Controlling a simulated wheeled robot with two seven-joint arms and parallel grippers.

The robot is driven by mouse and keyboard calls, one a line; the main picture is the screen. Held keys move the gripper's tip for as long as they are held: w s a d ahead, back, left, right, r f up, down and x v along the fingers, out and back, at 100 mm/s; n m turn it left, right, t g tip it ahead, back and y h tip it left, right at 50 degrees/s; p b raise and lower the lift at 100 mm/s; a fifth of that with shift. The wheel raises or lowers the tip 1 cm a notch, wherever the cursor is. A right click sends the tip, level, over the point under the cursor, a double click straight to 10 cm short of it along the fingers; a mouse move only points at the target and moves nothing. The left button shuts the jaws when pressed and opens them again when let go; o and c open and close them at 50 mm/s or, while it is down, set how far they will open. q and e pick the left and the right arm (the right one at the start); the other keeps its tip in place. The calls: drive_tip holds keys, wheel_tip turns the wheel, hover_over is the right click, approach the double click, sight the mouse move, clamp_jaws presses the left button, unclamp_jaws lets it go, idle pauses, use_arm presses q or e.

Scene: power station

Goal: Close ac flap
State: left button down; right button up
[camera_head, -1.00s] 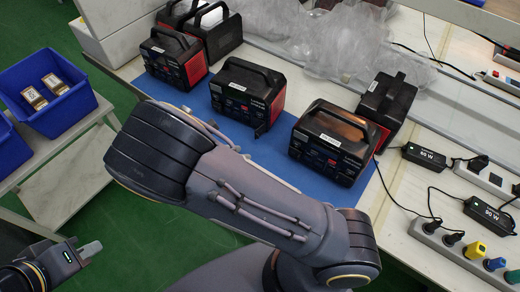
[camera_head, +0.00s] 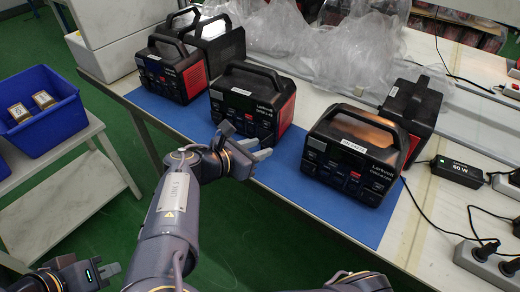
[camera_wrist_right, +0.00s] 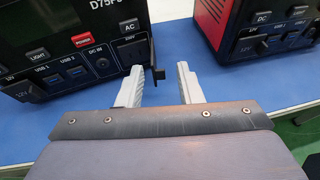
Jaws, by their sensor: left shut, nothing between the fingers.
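The middle power station (camera_head: 245,100) is a black box with a handle and red side, standing on a blue mat (camera_head: 290,185). In the right wrist view its front (camera_wrist_right: 80,50) shows an AC button and a 220V socket. A small dark flap (camera_wrist_right: 158,73) sticks out, open, at the right edge of that front. My right gripper (camera_head: 262,150) is at its lower right front corner; in the wrist view its two pale fingers (camera_wrist_right: 161,72) are open, with the flap between and just beyond the tips. My left gripper (camera_head: 112,269) is shut and empty at the lower left, away from the table.
Another power station (camera_head: 355,155) stands to the right on the mat, and one (camera_head: 172,70) to the left. Black adapters (camera_head: 457,170) and cables lie at the right. Clear plastic bags (camera_head: 330,45) are behind. A blue bin (camera_head: 45,110) sits on a side shelf.

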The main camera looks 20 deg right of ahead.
drive_tip(key=shift+w+d+f, duration=0.25)
drive_tip(key=shift+d, duration=0.25)
drive_tip(key=shift+c, duration=0.2)
clamp_jaws()
